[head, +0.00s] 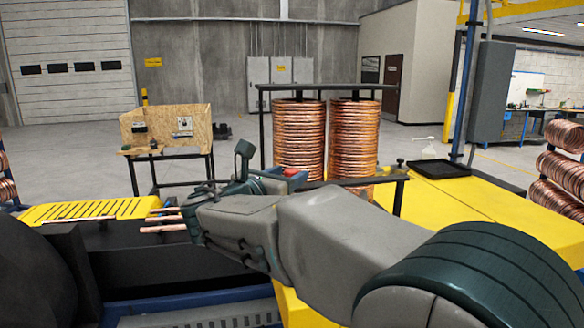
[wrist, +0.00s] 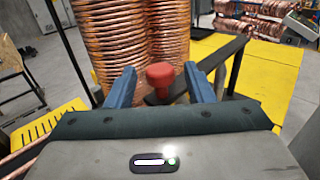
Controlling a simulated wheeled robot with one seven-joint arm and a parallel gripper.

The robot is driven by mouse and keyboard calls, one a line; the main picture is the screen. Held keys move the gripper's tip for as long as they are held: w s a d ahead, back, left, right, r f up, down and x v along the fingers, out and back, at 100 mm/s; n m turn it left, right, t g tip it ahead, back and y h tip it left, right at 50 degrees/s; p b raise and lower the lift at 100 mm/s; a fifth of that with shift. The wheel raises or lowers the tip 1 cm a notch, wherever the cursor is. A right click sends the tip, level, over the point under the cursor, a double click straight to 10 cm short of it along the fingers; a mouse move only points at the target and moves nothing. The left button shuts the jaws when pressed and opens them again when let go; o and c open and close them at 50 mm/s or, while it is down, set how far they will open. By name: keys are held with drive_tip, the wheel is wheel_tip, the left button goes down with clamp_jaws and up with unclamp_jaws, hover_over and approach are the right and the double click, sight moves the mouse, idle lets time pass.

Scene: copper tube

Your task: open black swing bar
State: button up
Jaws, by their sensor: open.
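The black swing bar (head: 372,181) runs across the front of the copper coils, low down. In the wrist view the bar (wrist: 222,61) slopes from the middle up to the right. A red knob (wrist: 160,75) stands at its near end and also shows in the head view (head: 290,172). My gripper (wrist: 160,70) is open, with one blue finger on each side of the red knob. I see a gap between each finger and the knob. My gripper (head: 283,178) is partly hidden by my wrist in the head view.
Two tall copper coil stacks (head: 298,140) stand in a black frame (head: 325,87) just behind the bar. A yellow platform (head: 450,215) lies to the right, with a black tray (head: 440,170) and a white bottle. Copper tube ends (head: 162,228) stick out at the left.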

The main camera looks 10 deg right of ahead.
drive_tip(key=shift+x, duration=1.15)
clamp_jaws()
